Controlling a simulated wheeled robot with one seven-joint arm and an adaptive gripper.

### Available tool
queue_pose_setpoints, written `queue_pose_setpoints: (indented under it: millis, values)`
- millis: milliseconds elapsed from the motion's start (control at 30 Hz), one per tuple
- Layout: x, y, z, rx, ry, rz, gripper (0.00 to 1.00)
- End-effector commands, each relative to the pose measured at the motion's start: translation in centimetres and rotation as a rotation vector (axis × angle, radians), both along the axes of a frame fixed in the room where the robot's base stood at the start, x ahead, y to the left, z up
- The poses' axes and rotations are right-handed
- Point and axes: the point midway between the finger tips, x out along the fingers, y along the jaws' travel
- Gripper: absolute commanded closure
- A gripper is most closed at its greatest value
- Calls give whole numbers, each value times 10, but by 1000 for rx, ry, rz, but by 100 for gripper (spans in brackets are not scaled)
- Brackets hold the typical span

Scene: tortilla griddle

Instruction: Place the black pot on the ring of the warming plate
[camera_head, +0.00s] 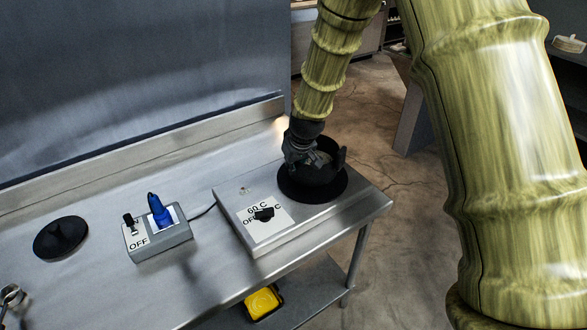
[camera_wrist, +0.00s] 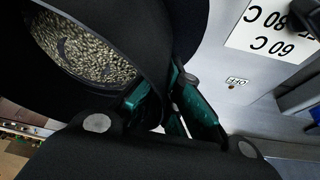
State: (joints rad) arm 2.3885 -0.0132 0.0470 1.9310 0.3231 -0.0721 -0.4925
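The black pot (camera_head: 325,168) is upright over the round black ring (camera_head: 312,195) of the warming plate (camera_head: 258,240). It looks roughly centred, but I cannot tell whether its base touches. In the wrist view the pot (camera_wrist: 150,28) fills the upper left, with pale grains inside. My gripper (camera_head: 299,160) is at the pot's left side in the head view. In the wrist view its teal-padded fingers (camera_wrist: 168,104) are close together at the pot's side wall and appear shut on it. The exact contact is partly hidden.
A switch box (camera_head: 160,243) with a blue plug (camera_head: 160,212) stands left of the plate, its cable running to the plate. A black disc (camera_head: 60,237) lies farther left. The plate has a knob (camera_head: 264,214) in front. A raised back edge borders the steel table.

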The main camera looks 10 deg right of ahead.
Motion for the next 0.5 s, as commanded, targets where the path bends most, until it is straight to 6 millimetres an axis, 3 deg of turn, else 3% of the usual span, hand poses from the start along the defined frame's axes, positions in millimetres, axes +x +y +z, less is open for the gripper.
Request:
queue_pose_setpoints:
  millis: [233, 500]
  values:
    - [1, 0, -17, 1, -3, 0, 100]
    - [1, 0, -21, 0, -4, 1, 100]
